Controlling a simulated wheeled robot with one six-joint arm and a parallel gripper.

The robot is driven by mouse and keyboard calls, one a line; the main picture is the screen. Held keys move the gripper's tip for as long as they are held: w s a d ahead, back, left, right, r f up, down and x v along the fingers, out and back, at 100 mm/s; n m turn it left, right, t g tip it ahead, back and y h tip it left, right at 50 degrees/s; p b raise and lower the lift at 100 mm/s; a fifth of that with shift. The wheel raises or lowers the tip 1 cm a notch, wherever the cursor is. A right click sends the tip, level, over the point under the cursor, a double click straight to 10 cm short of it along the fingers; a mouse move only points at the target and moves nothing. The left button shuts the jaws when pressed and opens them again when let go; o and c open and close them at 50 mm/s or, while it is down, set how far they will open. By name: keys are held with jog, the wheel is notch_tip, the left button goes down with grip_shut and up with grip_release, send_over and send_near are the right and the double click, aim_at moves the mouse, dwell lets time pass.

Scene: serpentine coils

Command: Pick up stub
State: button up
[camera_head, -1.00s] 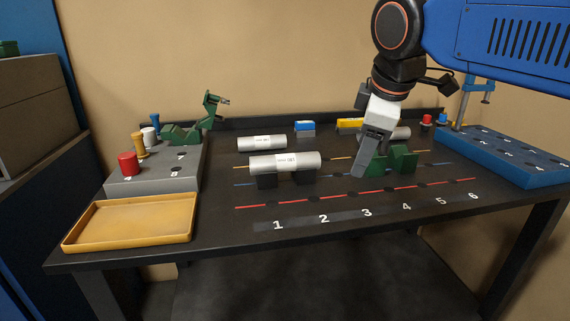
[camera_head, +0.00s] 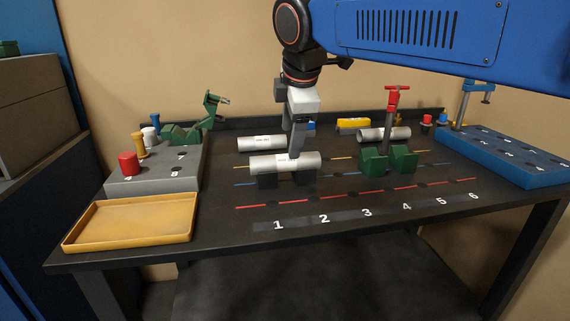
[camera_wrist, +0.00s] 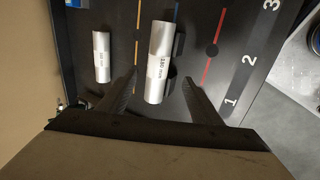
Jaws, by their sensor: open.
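Three silver tubes lie on the table; I cannot tell which is called the stub. The front tube (camera_head: 272,162) rests across two dark blocks. A shorter tube (camera_head: 262,143) lies behind it, and a third tube (camera_head: 372,134) lies to the right rear. My gripper (camera_head: 296,156) points down over the right part of the front tube. In the wrist view, my gripper (camera_wrist: 160,76) is open, with one finger on each side of the labelled front tube (camera_wrist: 157,52), still apart from it. The shorter tube (camera_wrist: 102,55) lies outside the fingers, to the left.
Green V-blocks (camera_head: 373,161) and a red-handled clamp (camera_head: 392,105) stand right of the front tube. A yellow tray (camera_head: 130,240) sits at the front left, beside a grey block (camera_head: 150,180) with knobs. A blue numbered block (camera_head: 510,160) is at the right. The table front is clear.

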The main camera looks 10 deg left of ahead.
aim_at(286, 157)
jog(key=x, duration=1)
jog(key=shift+w+a+r, duration=0.1)
jog(key=shift+a, duration=0.15)
jog(key=c, duration=1.5)
jog(key=shift+r, duration=0.15)
